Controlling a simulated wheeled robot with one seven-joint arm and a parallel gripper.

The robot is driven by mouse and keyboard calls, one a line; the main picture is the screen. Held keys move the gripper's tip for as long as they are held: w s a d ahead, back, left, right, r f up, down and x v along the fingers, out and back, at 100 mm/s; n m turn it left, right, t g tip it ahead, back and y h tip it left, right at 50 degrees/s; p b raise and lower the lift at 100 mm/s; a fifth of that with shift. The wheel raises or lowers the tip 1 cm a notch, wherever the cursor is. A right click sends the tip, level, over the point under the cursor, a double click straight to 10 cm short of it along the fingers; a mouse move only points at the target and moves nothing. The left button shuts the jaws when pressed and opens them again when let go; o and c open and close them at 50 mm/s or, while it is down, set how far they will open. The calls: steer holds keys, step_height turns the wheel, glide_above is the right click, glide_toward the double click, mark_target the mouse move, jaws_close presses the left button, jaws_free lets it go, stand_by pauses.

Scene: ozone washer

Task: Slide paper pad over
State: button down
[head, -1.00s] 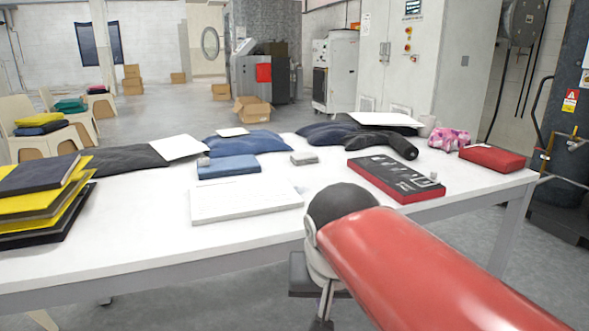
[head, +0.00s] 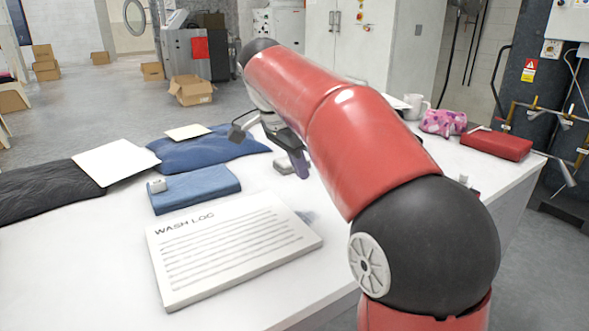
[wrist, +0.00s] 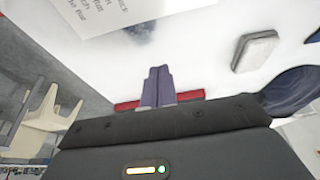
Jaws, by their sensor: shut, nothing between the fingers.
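The paper pad (head: 230,255), a thick white pad headed "WASH LOG" with ruled lines, lies flat on the white table near its front edge. Part of a white sheet with print, seemingly the pad (wrist: 75,14), shows at the upper left of the wrist view. My gripper (head: 302,170) is above the table, up and to the right of the pad in the head view, apart from it. In the wrist view my gripper's fingers (wrist: 157,75) are together with nothing between them. My arm hides part of the table to the right.
A folded blue cloth (head: 195,190) with a small white box (head: 157,185) lies behind the pad. A small grey block (head: 284,167) is close to my gripper. Behind are a dark blue garment (head: 215,150) and white sheets. A red case (head: 497,145) lies at the right.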

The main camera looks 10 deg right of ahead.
mark_target(298, 213)
steer(key=b+x, duration=0.1)
steer(key=x, duration=0.6)
steer(key=shift+d+f, duration=0.1)
steer(key=shift+f, duration=0.2)
steer(key=shift+s+a, duration=0.2)
steer(key=shift+a, duration=0.4)
steer(key=shift+s+a, duration=0.15)
steer(key=shift+a, duration=0.45)
steer(key=shift+s+a, duration=0.25)
steer(key=shift+a, duration=0.5)
